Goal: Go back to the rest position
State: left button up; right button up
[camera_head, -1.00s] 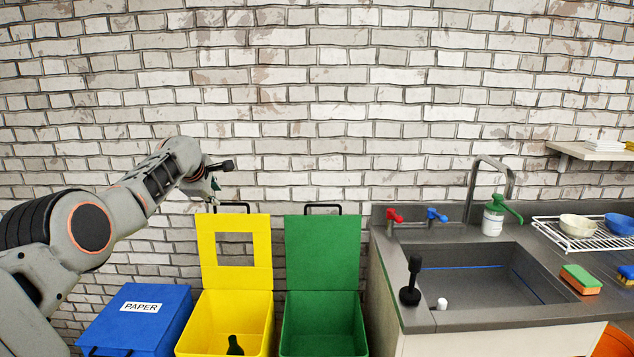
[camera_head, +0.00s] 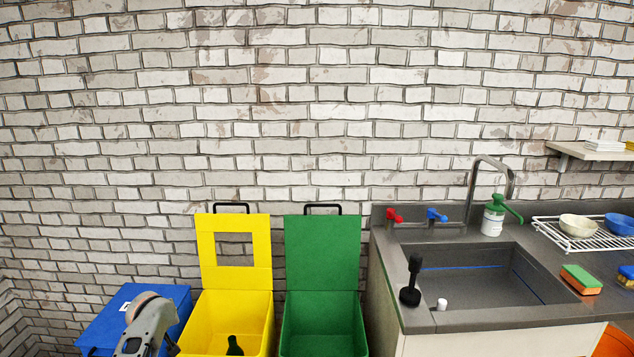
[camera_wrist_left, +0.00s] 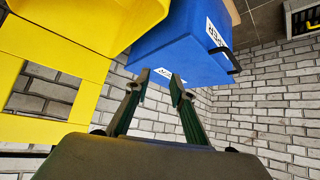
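My left gripper (camera_wrist_left: 160,82) shows in the wrist view with its two fingers apart and nothing between them. In the head view only a part of my left arm shows, at the bottom left in front of the blue paper bin (camera_head: 108,306); the gripper itself is out of that view. The blue bin also shows in the wrist view (camera_wrist_left: 178,48), behind the fingertips. My right gripper is in neither view.
The open yellow bin (camera_head: 208,318) holds a dark green bottle (camera_head: 234,346). The open green bin (camera_head: 322,322) stands beside it, left of the sink counter (camera_head: 480,318). The brick wall runs behind. The space above the bins is clear.

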pick_arm(q)
jog(key=s+d+f+m, duration=0.15)
jog(key=s+m, duration=0.25)
jog(key=s, duration=0.6)
jog(key=s+d+f+m, duration=0.1)
jog(key=s+f+m, duration=0.2)
jog(key=s, duration=0.7)
jog(key=s+d+r+m, duration=0.2)
jog(key=s+r+m, duration=0.1)
jog(key=s, duration=0.7)
jog(key=s+d+r+m, duration=0.2)
jog(key=s+d+m, duration=0.15)
jog(key=s, duration=0.65)
jog(key=w+d+f+n+t+h, duration=0.1)
jog(key=d+f+n+t+h, duration=0.1)
jog(key=d+f+h, duration=0.5)
jog(key=d+f+t, duration=0.1)
jog(key=d+f, duration=0.5)
jog(key=d, duration=0.2)
jog(key=shift+w+d+f, duration=0.3)
jog(key=shift+w+d, duration=0.05)
